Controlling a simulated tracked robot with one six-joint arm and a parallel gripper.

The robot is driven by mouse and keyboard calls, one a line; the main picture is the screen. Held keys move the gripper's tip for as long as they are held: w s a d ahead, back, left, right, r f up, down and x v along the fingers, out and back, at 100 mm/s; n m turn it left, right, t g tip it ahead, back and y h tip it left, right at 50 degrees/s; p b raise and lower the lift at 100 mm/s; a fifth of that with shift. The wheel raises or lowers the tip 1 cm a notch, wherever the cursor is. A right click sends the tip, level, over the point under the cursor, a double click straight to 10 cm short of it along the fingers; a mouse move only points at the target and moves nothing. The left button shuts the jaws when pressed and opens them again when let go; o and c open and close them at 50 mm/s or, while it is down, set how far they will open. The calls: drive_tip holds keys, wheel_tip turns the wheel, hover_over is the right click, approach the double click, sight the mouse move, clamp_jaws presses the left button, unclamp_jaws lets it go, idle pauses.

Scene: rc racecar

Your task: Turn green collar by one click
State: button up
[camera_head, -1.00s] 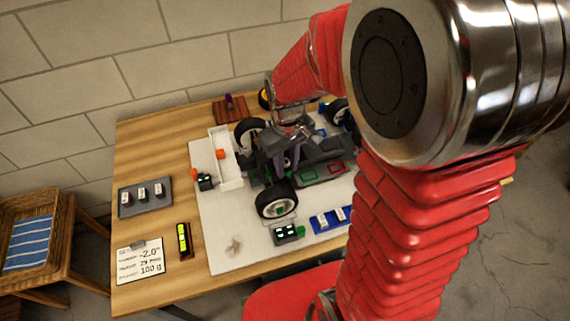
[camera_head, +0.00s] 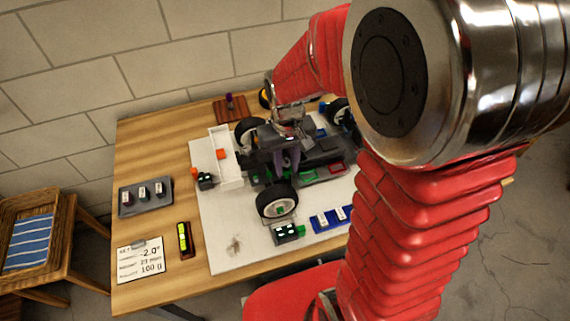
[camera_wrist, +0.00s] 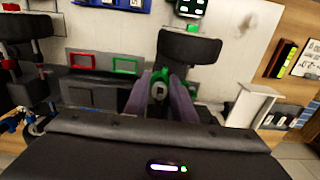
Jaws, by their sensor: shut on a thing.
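The green collar (camera_wrist: 159,78) shows in the middle of the wrist view, around a shaft with a grey square-looking end. My gripper (camera_wrist: 159,92) has its two purplish fingers on either side of the collar and is shut on it. In the head view my gripper (camera_head: 287,160) reaches down over the front part of the RC car (camera_head: 318,150), and the collar is hidden there behind the fingers. The collar's exact turn angle cannot be told.
A front wheel (camera_head: 277,201) stands close to my gripper; it is also in the wrist view (camera_wrist: 190,46). Near it are a small display box (camera_head: 288,233) and a blue tray (camera_head: 330,219). A clipboard (camera_head: 140,259), a level (camera_head: 184,240) and a grey tray (camera_head: 145,196) lie at left.

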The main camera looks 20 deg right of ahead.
drive_tip(key=m, duration=0.6)
drive_tip(key=shift+w, duration=0.2)
drive_tip(key=shift+m, duration=0.3)
drive_tip(key=o, duration=1.1)
drive_tip(key=shift+s+a, duration=0.1)
drive_tip(key=shift+c, duration=0.2)
wheel_tip(320, 180, up, 14)
drive_tip(key=shift+f, duration=0.15)
